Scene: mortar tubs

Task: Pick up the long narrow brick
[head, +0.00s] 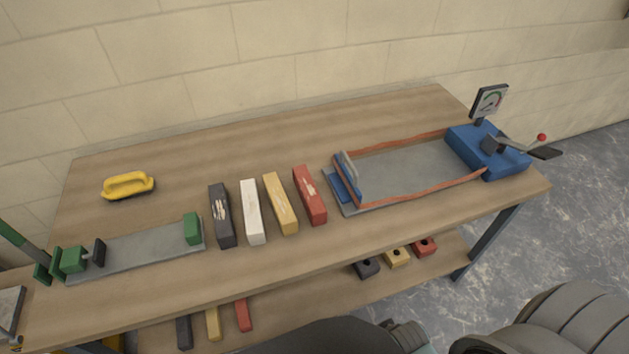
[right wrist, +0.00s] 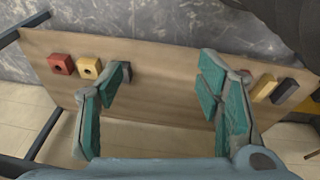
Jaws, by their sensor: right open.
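Elongated bricks lie in a row on the bench top in the head view: black (head: 221,215), white (head: 252,212), yellow (head: 280,203) and red (head: 310,195). Slimmer bars lie on the lower shelf: dark (head: 184,332), yellow (head: 212,323) and red (head: 243,314). I cannot tell which one the task means. In the right wrist view, my right gripper (right wrist: 163,65) is open and empty above the shelf. A yellow bar (right wrist: 265,88) and a dark bar (right wrist: 284,91) lie right of its right finger, apart from it. My left gripper is not in view.
Holed blocks, dark (head: 367,267), yellow (head: 397,257) and red (head: 424,246), sit on the shelf's right part. The bench (head: 330,115) overhangs the shelf. It bears a yellow float (head: 128,185), a green clamp (head: 72,260) and a blue gauge device (head: 488,150). Mid-shelf is clear.

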